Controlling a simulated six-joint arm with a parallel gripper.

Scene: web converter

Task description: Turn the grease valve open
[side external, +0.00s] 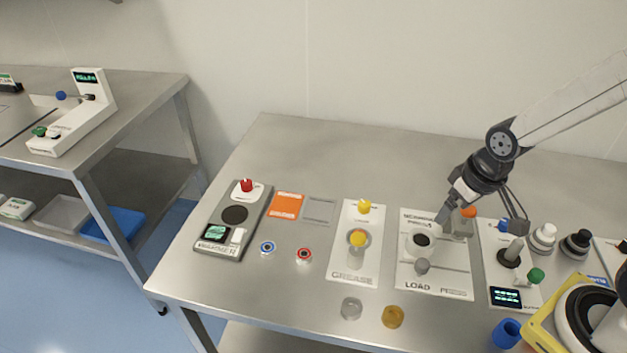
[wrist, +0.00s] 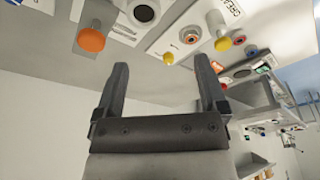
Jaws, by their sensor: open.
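The grease panel (side external: 342,262) is a white plate on the bench in the side view. A yellow knob (side external: 364,206) stands at its back, and a yellow round part (side external: 357,238) sits on a grey ring at its middle. Two yellow knobs show in the wrist view, one small (wrist: 168,57) and one larger (wrist: 223,44); I cannot tell for certain which is the valve. My gripper (wrist: 160,85) is open with nothing between its fingers. In the side view it hangs over the back of the load panel, right of the grease panel and apart from the yellow knobs.
The load panel (side external: 435,284) has a dark-centred cup (side external: 420,242) and a grey knob (side external: 423,266). An orange knob (side external: 468,211) is close to my gripper. A control panel with a green knob (side external: 536,275) stands right. Clear (side external: 351,308) and amber (side external: 393,316) cups sit at the front.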

